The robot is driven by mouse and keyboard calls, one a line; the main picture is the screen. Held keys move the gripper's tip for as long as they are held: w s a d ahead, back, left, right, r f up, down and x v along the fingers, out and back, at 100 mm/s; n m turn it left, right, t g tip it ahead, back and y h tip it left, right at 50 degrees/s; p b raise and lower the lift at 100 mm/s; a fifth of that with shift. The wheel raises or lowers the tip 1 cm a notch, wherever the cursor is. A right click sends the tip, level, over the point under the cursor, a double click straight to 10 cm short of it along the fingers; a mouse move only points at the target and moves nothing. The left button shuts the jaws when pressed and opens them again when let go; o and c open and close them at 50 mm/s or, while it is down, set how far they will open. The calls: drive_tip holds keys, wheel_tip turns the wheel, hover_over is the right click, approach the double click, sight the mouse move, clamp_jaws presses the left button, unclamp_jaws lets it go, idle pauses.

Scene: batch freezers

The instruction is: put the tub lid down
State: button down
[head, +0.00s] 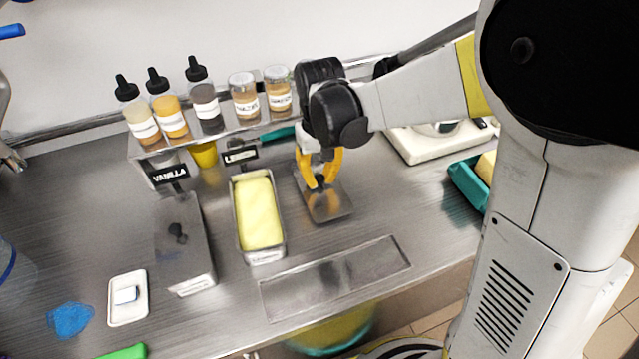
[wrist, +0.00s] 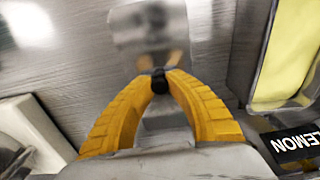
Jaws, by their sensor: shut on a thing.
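My gripper (head: 320,182) has yellow fingers shut on the black knob of a steel tub lid (head: 328,205). The lid is right of the open lemon tub (head: 262,257), roughly level and low over the counter. I cannot tell whether it touches the counter. In the wrist view the fingertips (wrist: 160,76) pinch the knob, and the shiny lid (wrist: 150,22) shows beyond them, blurred. The lemon tub holds pale yellow ice cream and also shows in the wrist view (wrist: 257,85). Part of the lid is hidden behind the fingers.
The vanilla tub (head: 198,279) is covered by a lid with a black knob. Bottles and jars line a shelf (head: 220,131) behind. A white scale (head: 425,148) and teal container (head: 465,185) are right. A recessed panel (head: 335,278) is in front; bare counter surrounds the lid.

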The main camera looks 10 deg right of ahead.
drive_tip(key=shift+f, duration=0.75)
drive_tip(key=shift+f, duration=0.15)
drive_tip(key=c, duration=1.4)
unclamp_jaws()
